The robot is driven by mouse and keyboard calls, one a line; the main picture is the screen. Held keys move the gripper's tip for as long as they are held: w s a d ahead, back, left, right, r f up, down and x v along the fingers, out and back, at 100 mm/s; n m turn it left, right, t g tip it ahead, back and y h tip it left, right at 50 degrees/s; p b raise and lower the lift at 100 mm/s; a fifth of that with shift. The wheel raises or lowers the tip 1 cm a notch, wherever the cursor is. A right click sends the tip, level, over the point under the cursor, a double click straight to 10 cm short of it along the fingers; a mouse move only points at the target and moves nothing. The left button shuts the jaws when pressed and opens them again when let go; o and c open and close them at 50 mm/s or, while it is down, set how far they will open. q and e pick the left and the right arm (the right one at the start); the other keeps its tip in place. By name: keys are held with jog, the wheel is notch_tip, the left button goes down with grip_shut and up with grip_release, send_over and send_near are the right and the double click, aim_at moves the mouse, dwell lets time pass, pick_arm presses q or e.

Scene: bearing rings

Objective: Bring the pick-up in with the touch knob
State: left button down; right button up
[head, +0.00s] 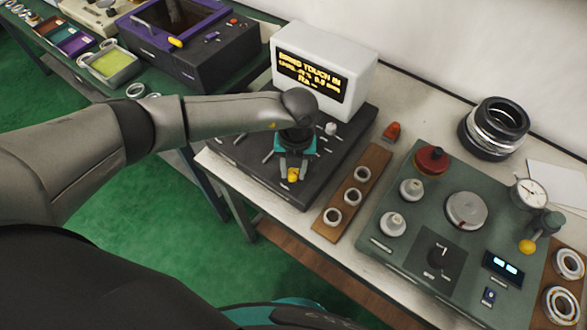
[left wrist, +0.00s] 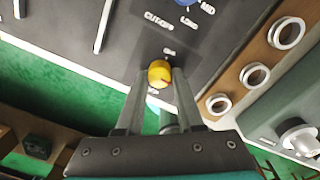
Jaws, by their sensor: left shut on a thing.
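The yellow touch knob (head: 293,175) sits near the front edge of a dark flat unit (head: 289,195). My left gripper (head: 292,168) comes down over it from behind, fingers on either side. In the left wrist view the knob (left wrist: 159,73) shows between the two fingertips, and the gripper (left wrist: 157,82) is shut on it. A white display box (head: 352,75) at the back of the unit shows yellow text, partly legible as "TOUCH IN" with "Ra" below. I cannot make out the pick-up; my left arm covers part of the unit. My right gripper is not in view.
A wooden strip (head: 322,229) with three rings stands right of the unit. Beyond it is a green panel (head: 405,262) with knobs and a dial gauge (head: 530,193). Dark stacked rings (head: 495,128) stand behind. A purple-trimmed machine (head: 190,65) is at the left.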

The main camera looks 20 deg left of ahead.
aim_at(293, 175)
pick_arm(q)
jog(key=m+b, duration=0.1)
jog(key=m, duration=0.4)
jog(key=shift+a+m, duration=0.1)
jog(key=shift+m, duration=0.2)
jog(key=m+b, duration=0.2)
jog(key=m, duration=0.3)
jog(key=shift+m+b, duration=0.3)
jog(key=shift+m, duration=0.1)
jog(key=shift+t, duration=0.3)
jog(key=c, duration=0.5)
grip_release()
jog(key=shift+c, duration=0.2)
notch_tip(293, 175, up, 15)
jog(key=shift+s+r+p, duration=0.15)
jog(key=shift+s+p, duration=0.05)
jog(key=shift+p, duration=0.25)
